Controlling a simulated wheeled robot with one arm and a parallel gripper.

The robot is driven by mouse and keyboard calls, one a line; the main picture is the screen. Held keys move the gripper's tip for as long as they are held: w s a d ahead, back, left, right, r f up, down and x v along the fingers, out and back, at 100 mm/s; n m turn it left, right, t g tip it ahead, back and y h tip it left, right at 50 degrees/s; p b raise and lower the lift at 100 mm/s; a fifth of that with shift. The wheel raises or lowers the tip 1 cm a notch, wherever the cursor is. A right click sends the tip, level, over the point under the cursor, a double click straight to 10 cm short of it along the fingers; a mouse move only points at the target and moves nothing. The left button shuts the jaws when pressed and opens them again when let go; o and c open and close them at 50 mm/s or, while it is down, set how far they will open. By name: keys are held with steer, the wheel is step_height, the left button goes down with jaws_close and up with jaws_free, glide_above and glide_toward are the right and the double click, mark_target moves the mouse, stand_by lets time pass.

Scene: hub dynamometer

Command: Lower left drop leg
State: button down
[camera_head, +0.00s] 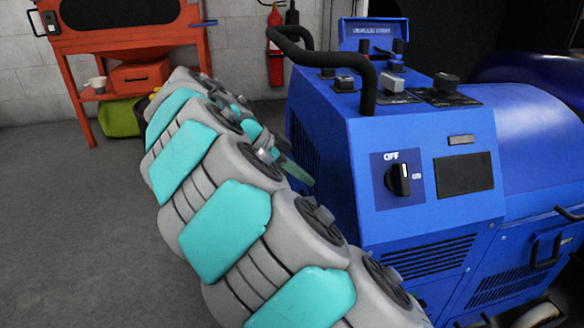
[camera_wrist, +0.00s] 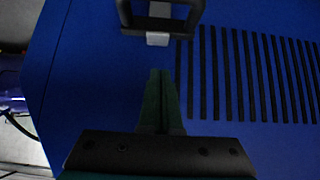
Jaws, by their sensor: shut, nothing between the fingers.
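The blue machine (camera_head: 330,130) stands at the right in the head view. Its blue side panel (camera_wrist: 95,90) fills most of the wrist view. A black handle (camera_wrist: 124,14) with pale grey pieces sits on that panel at the top of the wrist view. I cannot tell whether it belongs to the left drop leg, and no leg is plainly visible. My gripper (camera_wrist: 158,74) has its green fingers together, empty, pointing at the panel just below the handle. In the head view my gripper (camera_head: 304,178) is partly hidden by my arm, beside the machine's left side.
Black vent slots (camera_wrist: 245,75) lie right of the fingers. A black bar handle (camera_head: 375,90) curves over the machine's top left edge. An orange bench (camera_head: 125,40) and a red extinguisher (camera_head: 275,50) stand behind. The grey floor (camera_head: 60,220) at left is clear.

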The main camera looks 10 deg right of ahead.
steer(key=shift+a+f, duration=0.1)
steer(key=shift+f, duration=1.65)
step_height(320, 180, down, 9)
steer(key=b, duration=0.6)
steer(key=shift+f, duration=0.15)
